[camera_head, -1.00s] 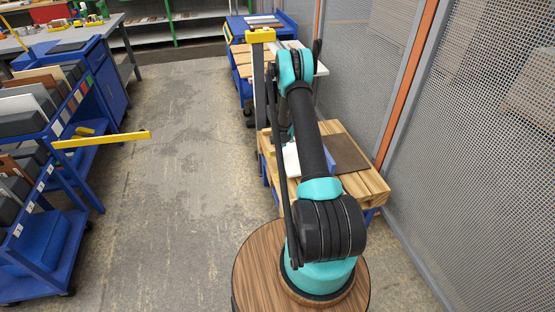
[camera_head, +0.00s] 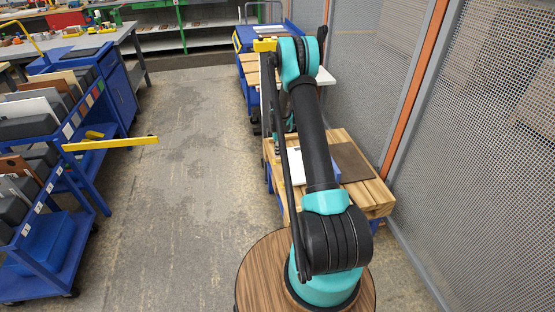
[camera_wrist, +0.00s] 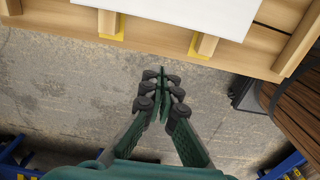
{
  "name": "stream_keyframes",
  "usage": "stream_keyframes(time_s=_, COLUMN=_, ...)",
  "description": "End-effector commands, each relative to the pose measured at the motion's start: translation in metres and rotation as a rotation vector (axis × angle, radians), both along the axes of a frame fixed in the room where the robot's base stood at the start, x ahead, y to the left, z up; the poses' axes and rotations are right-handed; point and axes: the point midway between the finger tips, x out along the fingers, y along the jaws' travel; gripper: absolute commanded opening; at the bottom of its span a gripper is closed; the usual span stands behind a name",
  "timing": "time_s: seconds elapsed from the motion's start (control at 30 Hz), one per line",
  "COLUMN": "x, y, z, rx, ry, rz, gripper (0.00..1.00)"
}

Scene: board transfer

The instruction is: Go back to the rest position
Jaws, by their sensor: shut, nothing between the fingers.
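My gripper (camera_wrist: 161,78) shows in the wrist view with its dark green fingers together, shut and empty over the grey concrete floor. A wooden slatted surface (camera_wrist: 262,58) with a white board (camera_wrist: 200,12) on it lies just beyond the fingertips, apart from them in the picture. In the head view my arm stands bent in front of a low wooden stand (camera_head: 372,197). A brown board (camera_head: 352,160) and part of a white board (camera_head: 295,160) lie on that stand. My arm largely hides the gripper in this view.
A mesh fence (camera_head: 490,150) runs along the right. A blue rack (camera_head: 75,150) with several boards and a yellow bar (camera_head: 110,143) stands at the left. A blue cart (camera_head: 247,92) is at the back. The floor (camera_head: 185,200) between is clear.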

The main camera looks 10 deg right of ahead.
Motion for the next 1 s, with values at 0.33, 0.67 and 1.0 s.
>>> stream_keyframes(time_s=0.33, x=0.0, y=0.0, z=0.004, rx=0.0, ry=0.0, rz=0.0, gripper=0.0)
stream_keyframes(time_s=0.67, x=-0.006, y=0.002, z=0.02, rx=0.0, ry=-0.009, rz=-0.037, gripper=0.0)
stream_keyframes(time_s=1.0, x=-0.063, y=0.014, z=0.121, rx=0.011, ry=-0.081, rz=-0.345, gripper=0.0)
